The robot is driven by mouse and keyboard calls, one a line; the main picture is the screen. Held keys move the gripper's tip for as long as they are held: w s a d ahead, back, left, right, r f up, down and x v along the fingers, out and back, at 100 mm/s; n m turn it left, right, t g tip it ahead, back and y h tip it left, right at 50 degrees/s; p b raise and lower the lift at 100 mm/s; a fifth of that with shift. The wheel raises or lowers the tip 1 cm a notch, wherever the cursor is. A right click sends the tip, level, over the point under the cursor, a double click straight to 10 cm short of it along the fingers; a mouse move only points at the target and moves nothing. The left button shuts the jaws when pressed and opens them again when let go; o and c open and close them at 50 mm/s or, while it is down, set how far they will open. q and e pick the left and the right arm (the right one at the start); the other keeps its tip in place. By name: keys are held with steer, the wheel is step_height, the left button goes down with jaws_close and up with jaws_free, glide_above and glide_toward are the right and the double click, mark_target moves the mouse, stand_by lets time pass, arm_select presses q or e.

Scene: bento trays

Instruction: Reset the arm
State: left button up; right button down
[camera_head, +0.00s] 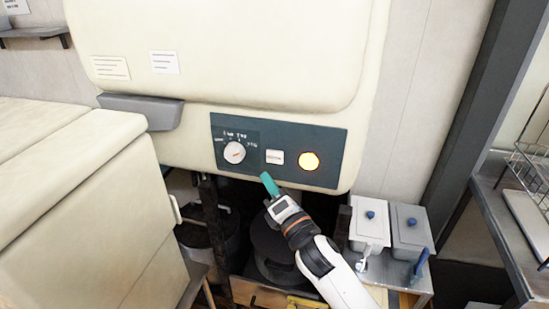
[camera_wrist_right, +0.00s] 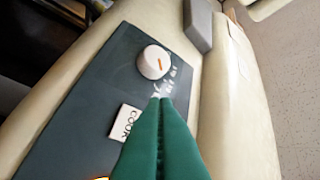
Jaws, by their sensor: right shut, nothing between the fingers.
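My right gripper (camera_head: 267,180) is shut and empty, with its green fingertips just below the dark control panel (camera_head: 226,122) of a cream-coloured machine. In the right wrist view the closed green fingers (camera_wrist_right: 160,108) point toward the panel, near the white dial (camera_wrist_right: 152,62) and the square COOK button (camera_wrist_right: 127,122). The head view shows the dial (camera_head: 234,152), the button (camera_head: 274,157) and a lit orange lamp (camera_head: 309,160) in a row. I cannot tell whether the fingertips touch the panel. My left gripper is not in view.
Dark pots (camera_head: 272,245) sit under the machine. A cream cabinet (camera_head: 85,210) fills the left side. A metal rack (camera_head: 505,225) stands at the right.

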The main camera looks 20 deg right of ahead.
steer(key=s+d+f+m+g+h+b, duration=0.1)
steer(key=s+d+f+m+g, duration=0.2)
steer(key=f, duration=1.3)
steer(key=f+m+g+h+b, duration=0.1)
steer(key=f+m+g, duration=0.4)
steer(key=f, duration=1.1)
steer(key=s+d+f+m+g+h+b, duration=0.15)
steer(key=s+f+m, duration=0.25)
steer(key=s+f, duration=0.5)
steer(key=s+d+f+m+g+y, duration=0.1)
steer(key=s+f+m+g, duration=0.3)
steer(key=f, duration=0.8)
steer(key=s+f+m+g, duration=0.2)
steer(key=s+f, duration=0.3)
steer(key=s, duration=0.6)
steer(key=s+f+m+g, duration=0.1)
steer(key=s+f+m, duration=0.2)
steer(key=s, duration=0.8)
steer(key=s+d+f+m+g+h+b, duration=0.1)
steer(key=s+f+m+g, duration=0.1)
steer(key=s+f, duration=0.6)
steer(key=s+m, duration=0.1)
steer(key=s, duration=0.2)
steer(key=shift+g, duration=0.35)
